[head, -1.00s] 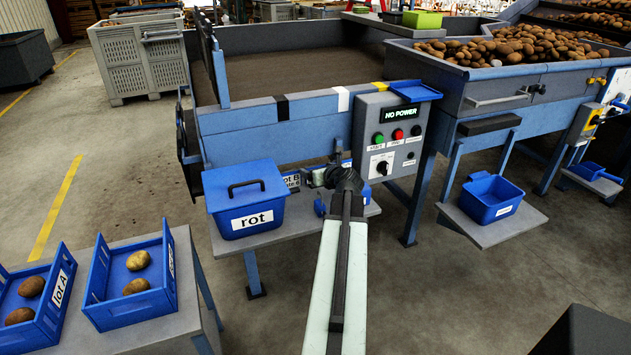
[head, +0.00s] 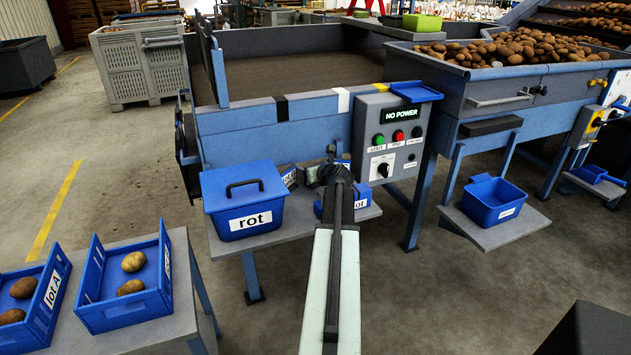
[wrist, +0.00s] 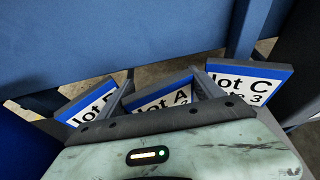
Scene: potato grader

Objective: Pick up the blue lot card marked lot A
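The blue-edged card marked lot A (wrist: 172,98) stands in the middle of the wrist view, its lower part hidden by my gripper's body. My gripper (wrist: 162,72) is open, with one finger on each side of this card. I cannot tell whether the fingers touch it. The lot B card (wrist: 90,104) is just left of the left finger, and the lot C card (wrist: 250,82) is just right of the right finger. In the head view my gripper (head: 328,172) is over the shelf below the machine and hides most of the cards.
A lidded blue rot bin (head: 245,203) stands left of my gripper on the shelf (head: 285,228). The grader's blue side and the control box (head: 390,138) reading NO POWER are close behind. Potato trays (head: 125,290) sit on a table at lower left.

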